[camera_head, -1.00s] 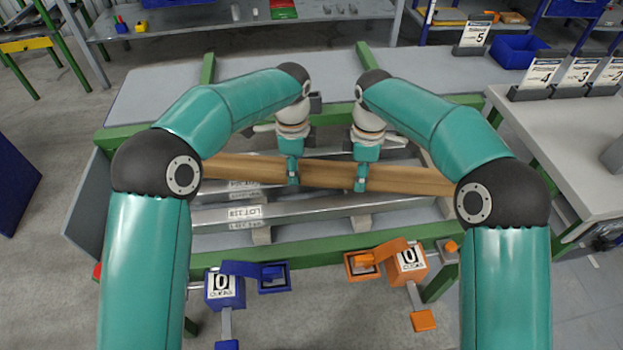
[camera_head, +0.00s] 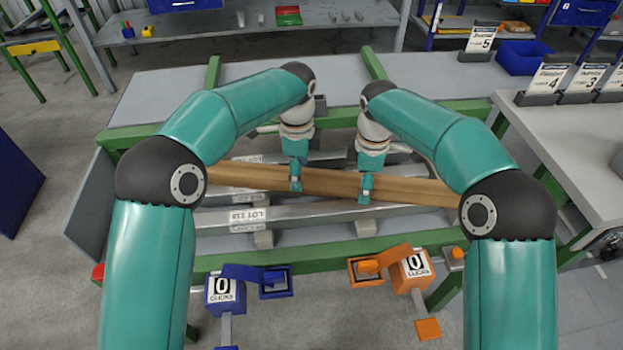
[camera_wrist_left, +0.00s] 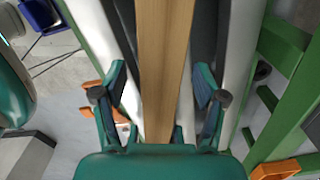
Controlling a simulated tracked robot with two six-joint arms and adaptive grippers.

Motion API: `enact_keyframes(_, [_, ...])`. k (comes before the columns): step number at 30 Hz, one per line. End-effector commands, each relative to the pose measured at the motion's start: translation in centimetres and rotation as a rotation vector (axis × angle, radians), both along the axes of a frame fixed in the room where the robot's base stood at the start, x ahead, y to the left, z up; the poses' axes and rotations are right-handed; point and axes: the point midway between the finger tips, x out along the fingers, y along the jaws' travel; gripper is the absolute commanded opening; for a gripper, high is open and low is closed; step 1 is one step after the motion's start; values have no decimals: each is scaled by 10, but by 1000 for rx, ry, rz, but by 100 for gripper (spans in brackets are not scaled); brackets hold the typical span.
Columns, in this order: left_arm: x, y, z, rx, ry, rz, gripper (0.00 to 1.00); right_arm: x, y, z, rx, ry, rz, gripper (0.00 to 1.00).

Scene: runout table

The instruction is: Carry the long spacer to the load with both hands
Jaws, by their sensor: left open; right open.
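The long spacer, a brown wooden beam (camera_head: 330,184), lies crosswise above the metal bars in the head view. Its ends pass behind my arms. My left gripper (camera_head: 296,184) is at the spacer, left of its middle. My right gripper (camera_head: 366,190) is at it, right of the middle. In the left wrist view my left gripper (camera_wrist_left: 160,97) is open, with one finger on each side of the spacer (camera_wrist_left: 165,50) and gaps beside the wood. My right gripper is open around the spacer; contact there is too small to tell.
Metal bars with LOT labels (camera_head: 250,216) lie on a green-framed table (camera_head: 225,262). A blue clicks counter (camera_head: 224,289) and an orange one (camera_head: 412,268) are at its near edge. A grey bench (camera_head: 560,135) with numbered signs stands at right.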

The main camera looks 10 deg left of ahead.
Motion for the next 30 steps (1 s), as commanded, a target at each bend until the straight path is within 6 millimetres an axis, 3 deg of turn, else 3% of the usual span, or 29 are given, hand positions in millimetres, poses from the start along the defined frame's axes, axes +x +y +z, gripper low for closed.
enact_keyframes(9, [3, -1, 66, -3, -6, 1, 72, 0, 0, 0, 0, 0, 0, 72])
enact_keyframes(15, [4, 0, 90, -1, -1, 0, 72, 0, 0, 0, 0, 0, 0, 72])
enact_keyframes(23, [3, 0, 100, -1, 0, 0, 72, 1, 0, 9, 1, -2, 0, 72])
enact_keyframes(30, [3, 0, 100, -1, 0, 0, 72, 1, 1, 49, 2, -4, -1, 72])
